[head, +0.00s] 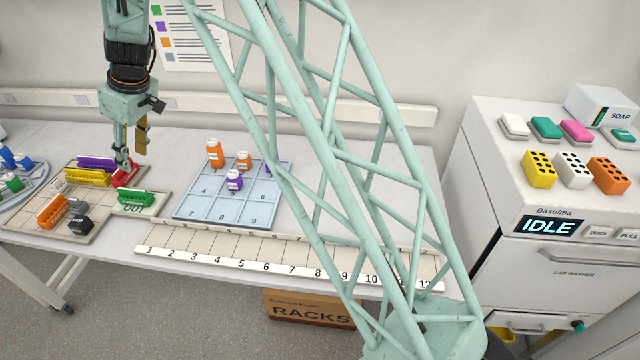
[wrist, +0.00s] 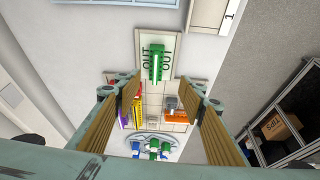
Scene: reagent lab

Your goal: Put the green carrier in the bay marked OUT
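The green carrier (head: 136,198) sits on the bay marked OUT (head: 129,210), the small pad jutting from the right of the carrier tray. In the wrist view the green carrier (wrist: 156,64) lies lengthwise between the two OUT labels on the bay (wrist: 168,75). I cannot tell whether it is fully seated. My gripper (head: 132,160) hangs above the tray's back right, apart from the green carrier. In the wrist view my gripper (wrist: 160,84) is open, its fingers wide apart with nothing held between them.
The tray (head: 92,212) holds red (head: 124,179), yellow (head: 88,177), purple (head: 96,163) and orange (head: 52,211) carriers. The red one is close to my fingertips. A blue numbered grid (head: 205,211) with bottles lies right, a numbered strip (head: 205,251) in front.

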